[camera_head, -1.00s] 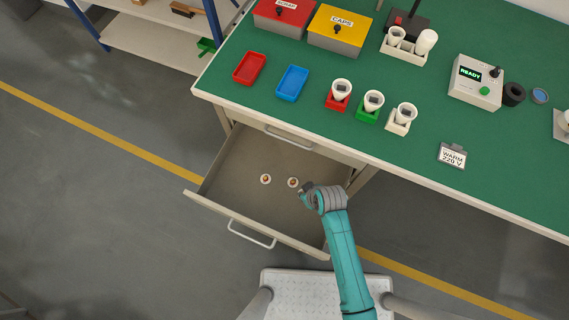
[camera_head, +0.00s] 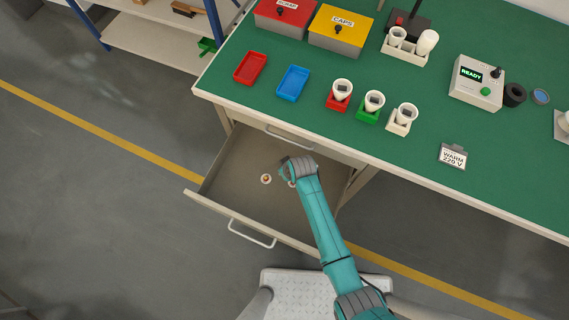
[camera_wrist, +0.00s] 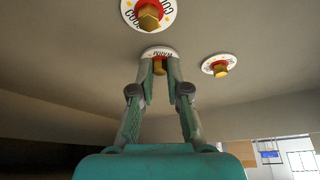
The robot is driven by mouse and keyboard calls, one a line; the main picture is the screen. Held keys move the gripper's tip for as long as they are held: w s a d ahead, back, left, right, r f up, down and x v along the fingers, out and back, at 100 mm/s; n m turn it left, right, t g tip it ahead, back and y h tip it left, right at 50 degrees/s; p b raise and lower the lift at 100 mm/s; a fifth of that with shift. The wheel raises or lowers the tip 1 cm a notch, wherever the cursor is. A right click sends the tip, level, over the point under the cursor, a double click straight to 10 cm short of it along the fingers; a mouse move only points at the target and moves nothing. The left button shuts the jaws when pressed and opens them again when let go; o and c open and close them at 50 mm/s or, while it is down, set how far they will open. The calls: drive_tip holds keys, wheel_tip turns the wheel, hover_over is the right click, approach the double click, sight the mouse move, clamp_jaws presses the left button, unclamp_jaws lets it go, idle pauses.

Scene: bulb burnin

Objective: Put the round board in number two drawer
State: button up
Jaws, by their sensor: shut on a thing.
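My gripper (camera_wrist: 159,68) is shut on the brass knob of a round white board (camera_wrist: 160,51) whose label appears to read WARM. In the head view my gripper (camera_head: 284,166) is over the open drawer (camera_head: 232,198), near its middle. I cannot tell whether the held board touches the drawer floor. Two other round boards lie in the drawer: one labelled COOL (camera_wrist: 148,10) and one (camera_wrist: 219,65) at the right in the wrist view. In the head view, one board (camera_head: 266,179) shows clearly and another (camera_head: 292,184) is partly hidden by my arm. No drawer number is readable.
Another drawer front with a handle (camera_head: 289,135) is shut under the green bench top (camera_head: 300,55). Red (camera_head: 250,68) and blue (camera_head: 293,83) trays, bulbs in coloured holders, and a tester reading READY (camera_head: 478,82) stand on the bench. The left part of the open drawer is clear.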

drive_tip(key=shift+f, duration=0.15)
drive_tip(key=o, duration=0.7)
drive_tip(key=v, duration=1.2)
drive_tip(key=shift+d, duration=0.1)
